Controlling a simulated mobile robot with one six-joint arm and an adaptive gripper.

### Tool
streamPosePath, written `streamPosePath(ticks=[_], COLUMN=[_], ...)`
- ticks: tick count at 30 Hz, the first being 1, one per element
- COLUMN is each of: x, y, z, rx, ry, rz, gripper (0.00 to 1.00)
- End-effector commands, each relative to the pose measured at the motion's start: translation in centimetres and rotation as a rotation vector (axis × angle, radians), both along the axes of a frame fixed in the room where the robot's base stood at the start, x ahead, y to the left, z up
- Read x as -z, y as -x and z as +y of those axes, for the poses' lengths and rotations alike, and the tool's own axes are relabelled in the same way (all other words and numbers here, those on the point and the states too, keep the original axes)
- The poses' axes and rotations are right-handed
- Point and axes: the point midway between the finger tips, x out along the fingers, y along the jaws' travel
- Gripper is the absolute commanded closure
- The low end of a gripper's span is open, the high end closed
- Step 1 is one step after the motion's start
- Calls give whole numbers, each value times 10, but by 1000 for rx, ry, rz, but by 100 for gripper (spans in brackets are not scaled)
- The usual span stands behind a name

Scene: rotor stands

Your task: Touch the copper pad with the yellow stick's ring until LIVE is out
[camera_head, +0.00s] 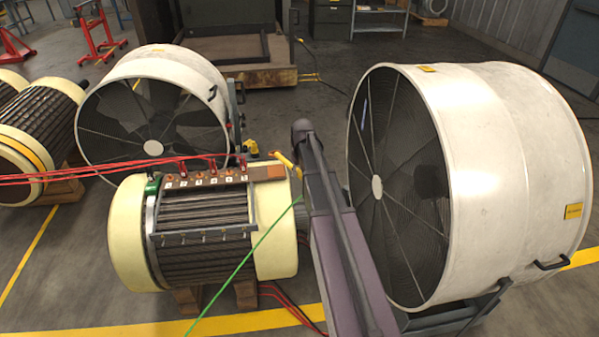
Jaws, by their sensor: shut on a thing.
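A yellow stick (285,160) shows as a short slanted piece just left of my arm, above the right end of the near motor (275,215). Its lower end runs behind my arm, and I cannot make out its ring. My gripper is hidden behind my own arm. A copper-brown pad (276,172) sits at the right end of the terminal strip (215,180) on top of the motor, close below the stick. I cannot tell whether they touch. A green cable (245,262) runs from beside my arm to the lower left. No LIVE sign is readable.
Red leads (80,177) clip onto the strip from the left. A large white fan drum (500,165) stands close right of my arm, another (165,65) behind the motor. More motors (35,130) stand left. A small yellow object (250,147) is behind the strip.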

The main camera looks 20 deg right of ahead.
Motion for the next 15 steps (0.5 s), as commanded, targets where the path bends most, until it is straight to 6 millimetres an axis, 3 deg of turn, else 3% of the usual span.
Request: streamPosePath(ticks=[15], x=[-32], y=[0], z=[0], rx=[0], ry=[0], rz=[0], gripper=[100])
